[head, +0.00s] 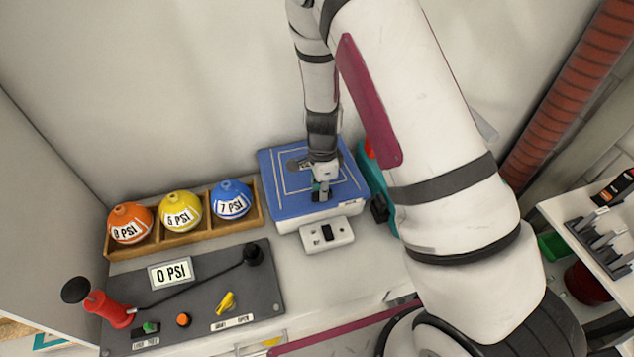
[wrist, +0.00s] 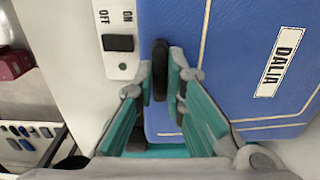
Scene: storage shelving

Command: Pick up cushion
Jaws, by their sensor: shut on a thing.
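The blue cushion (head: 279,192), a square pad with pale line borders, lies at the back of the counter. In the wrist view the cushion (wrist: 232,78) fills the right side and carries a white label reading DALIA. My gripper (head: 321,188) is over the cushion's front right part. In the wrist view its grey-tipped teal fingers (wrist: 160,72) are closed around a narrow black upright piece (wrist: 160,68) that looks like a handle on the cushion. How this piece joins the cushion is hidden. I cannot tell any gap under the cushion.
A white ON/OFF switch box (head: 327,234) sits close in front of the cushion. A wooden rack (head: 108,243) with orange, yellow and blue balls is to the left. A grey panel (head: 200,290) with a red-handled lever is in front. A teal object (head: 374,185) is close on the right.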

